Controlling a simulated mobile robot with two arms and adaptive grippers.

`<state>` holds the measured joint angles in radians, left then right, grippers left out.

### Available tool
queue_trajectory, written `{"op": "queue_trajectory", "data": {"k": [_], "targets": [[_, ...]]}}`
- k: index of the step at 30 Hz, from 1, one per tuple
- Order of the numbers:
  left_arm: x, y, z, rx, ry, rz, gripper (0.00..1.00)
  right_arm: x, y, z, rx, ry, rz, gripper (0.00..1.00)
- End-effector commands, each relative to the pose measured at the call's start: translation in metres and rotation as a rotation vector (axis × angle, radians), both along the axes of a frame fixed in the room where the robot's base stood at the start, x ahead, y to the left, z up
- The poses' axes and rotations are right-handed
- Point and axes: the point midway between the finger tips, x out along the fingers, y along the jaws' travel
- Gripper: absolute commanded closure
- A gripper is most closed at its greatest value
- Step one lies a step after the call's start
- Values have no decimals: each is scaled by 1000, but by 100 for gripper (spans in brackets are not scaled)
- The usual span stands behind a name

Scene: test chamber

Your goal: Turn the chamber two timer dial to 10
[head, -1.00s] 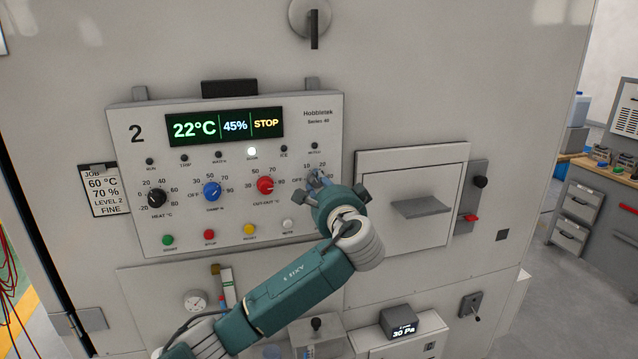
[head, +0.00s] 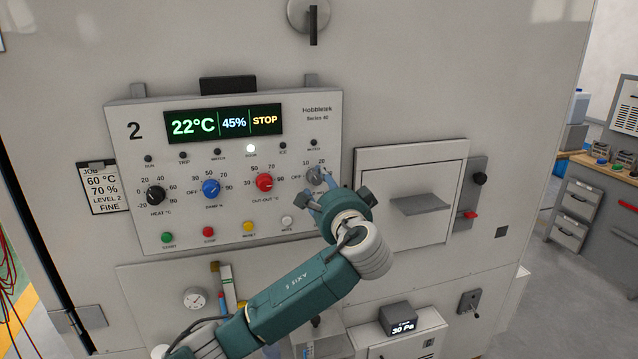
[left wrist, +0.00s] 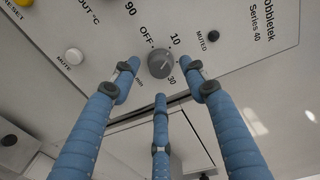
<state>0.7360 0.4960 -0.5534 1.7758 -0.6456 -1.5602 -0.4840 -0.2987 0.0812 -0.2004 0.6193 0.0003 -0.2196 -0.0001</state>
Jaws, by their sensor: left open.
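The chamber two control panel (head: 240,190) is marked "2" and has a row of dials. The timer dial (head: 316,176) is the grey one at the row's right end, partly covered by my fingers. My left gripper (head: 322,190) is open just below and in front of the dial. Its three blue fingers (left wrist: 162,80) are spread with their tips short of the dial, apparently not touching it.
Black, blue and red dials (head: 264,182) sit left of the timer dial. Push buttons (head: 248,227) run below them. The display (head: 224,123) reads 22°C, 45%, STOP. A hatch with a grey handle (head: 420,205) is right of my gripper.

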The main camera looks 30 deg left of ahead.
Motion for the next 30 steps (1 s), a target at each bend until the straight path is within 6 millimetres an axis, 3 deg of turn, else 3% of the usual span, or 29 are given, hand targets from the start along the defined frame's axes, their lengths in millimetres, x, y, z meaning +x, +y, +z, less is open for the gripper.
{"op": "queue_trajectory", "data": {"k": [6, 12, 30], "targets": [[-32, -38, 2, -1, -2, -5, 56, -1, 1, 0, 1, 1, 0, 100], [-52, -60, 3, -1, 0, -2, 56, -1, 1, 0, 1, 1, -1, 100], [-60, -67, 4, 0, 0, -1, 56, -1, 1, 0, 1, 1, -1, 100]]}}
